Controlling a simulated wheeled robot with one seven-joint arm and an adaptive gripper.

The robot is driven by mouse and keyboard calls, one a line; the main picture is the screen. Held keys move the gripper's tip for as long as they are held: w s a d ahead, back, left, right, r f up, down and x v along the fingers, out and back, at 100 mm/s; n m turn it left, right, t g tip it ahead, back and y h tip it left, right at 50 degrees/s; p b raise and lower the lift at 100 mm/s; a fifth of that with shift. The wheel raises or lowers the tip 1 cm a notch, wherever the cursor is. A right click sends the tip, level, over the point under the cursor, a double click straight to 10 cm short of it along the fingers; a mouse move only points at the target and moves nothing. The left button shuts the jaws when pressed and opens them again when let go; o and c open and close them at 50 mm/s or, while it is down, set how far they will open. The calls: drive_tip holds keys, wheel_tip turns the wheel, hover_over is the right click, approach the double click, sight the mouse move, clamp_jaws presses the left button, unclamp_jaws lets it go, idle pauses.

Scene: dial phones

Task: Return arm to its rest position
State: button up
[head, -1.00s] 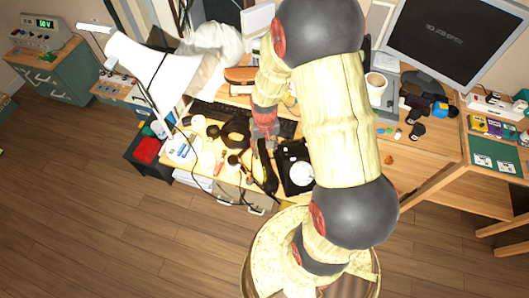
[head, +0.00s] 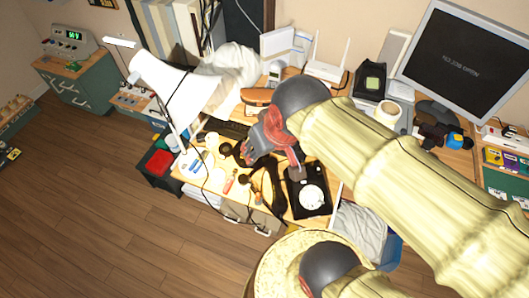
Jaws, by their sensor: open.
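My arm stretches across the right half of the head view. Its cream link runs from the lower right up to a dark joint above the desk. My gripper (head: 249,152) is folded back beneath that joint, over the left part of the desk. Its jaws are open and I see nothing held between them. The black dial phone (head: 309,204) with a white dial lies on the desk, right of and below the gripper in the picture. A black handset (head: 273,187) lies beside the phone, to its left, apart from the gripper.
A white lamp (head: 178,88) stands close left of the gripper. A monitor (head: 453,57), a mug (head: 388,113) and a white router (head: 328,63) stand at the back. Small tools crowd the desk's left part. Wooden floor (head: 110,225) is clear at lower left.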

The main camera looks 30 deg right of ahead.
drive_tip(key=shift+s+a+r+t, duration=0.15)
drive_tip(key=shift+s+a+r, duration=0.1)
drive_tip(key=shift+s+r, duration=0.35)
drive_tip(key=shift+s+a+r+t, duration=0.15)
drive_tip(key=shift+s+a+r, duration=0.1)
drive_tip(key=shift+s, duration=0.5)
